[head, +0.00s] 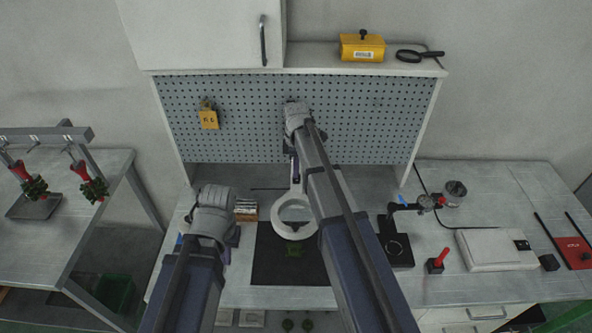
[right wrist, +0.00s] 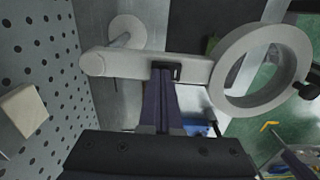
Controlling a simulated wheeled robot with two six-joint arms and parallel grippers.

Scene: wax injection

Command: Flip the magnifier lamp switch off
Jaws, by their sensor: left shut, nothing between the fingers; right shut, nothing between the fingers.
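The magnifier lamp has a pale ring head (head: 293,231) over a dark mat in the head view. In the right wrist view its ring (right wrist: 224,75) is at the right, joined to a pale bar. A small dark switch (right wrist: 176,70) sits on that bar. My right gripper (right wrist: 162,72) is shut and empty, its fingertips at the switch; I cannot tell whether they touch it or which way it is set. In the head view my right arm reaches toward the pegboard and partly hides the lamp. My left gripper (head: 234,238) is shut and empty, left of the mat.
The dark mat (head: 265,268) bears a small green piece (head: 295,249). The pegboard (head: 370,115) rises close behind my right gripper. A black stand (head: 397,250) and a white box (head: 490,248) are at the right. A stack of blocks (head: 246,210) stands near my left gripper.

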